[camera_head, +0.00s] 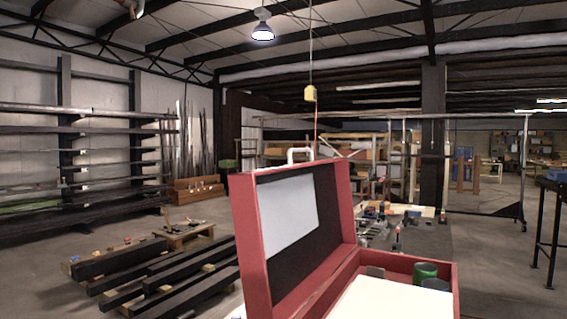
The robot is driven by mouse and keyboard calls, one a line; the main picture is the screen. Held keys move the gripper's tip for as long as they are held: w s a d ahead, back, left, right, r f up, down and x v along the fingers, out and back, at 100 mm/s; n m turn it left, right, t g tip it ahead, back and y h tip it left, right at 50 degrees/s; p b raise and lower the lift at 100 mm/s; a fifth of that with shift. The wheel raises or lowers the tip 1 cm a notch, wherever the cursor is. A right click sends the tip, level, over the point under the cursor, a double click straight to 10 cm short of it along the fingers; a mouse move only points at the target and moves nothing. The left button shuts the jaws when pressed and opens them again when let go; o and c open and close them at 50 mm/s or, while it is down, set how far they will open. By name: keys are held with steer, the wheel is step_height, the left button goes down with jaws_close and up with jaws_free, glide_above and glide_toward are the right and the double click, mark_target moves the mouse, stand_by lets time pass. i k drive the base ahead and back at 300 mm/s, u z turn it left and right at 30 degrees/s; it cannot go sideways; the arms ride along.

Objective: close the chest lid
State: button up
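A red chest (452,285) stands close in front at the lower right, its lower part cut off by the picture's edge. Its lid (250,240) is open and stands up steeply at the chest's left side. The lid's inner face is dark, with a pale panel (288,218) on it. A white handle-shaped piece (300,151) shows above the lid's top edge. A green cylinder (425,271) and a dark cylinder (436,284) are at the chest's far right inside. A plain white surface (390,302) covers much of the opening; I cannot tell what it is. My gripper is not in view.
Dark beams (170,275) lie on the floor at the left, by a low wooden bench (185,234). A cluttered table (425,238) stands behind the chest. A dark-legged table (550,215) is at the right edge. Floor between them is clear.

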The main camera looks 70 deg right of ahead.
mark_target(294, 224)
steer(key=i, duration=0.95)
steer(key=z, duration=3.2)
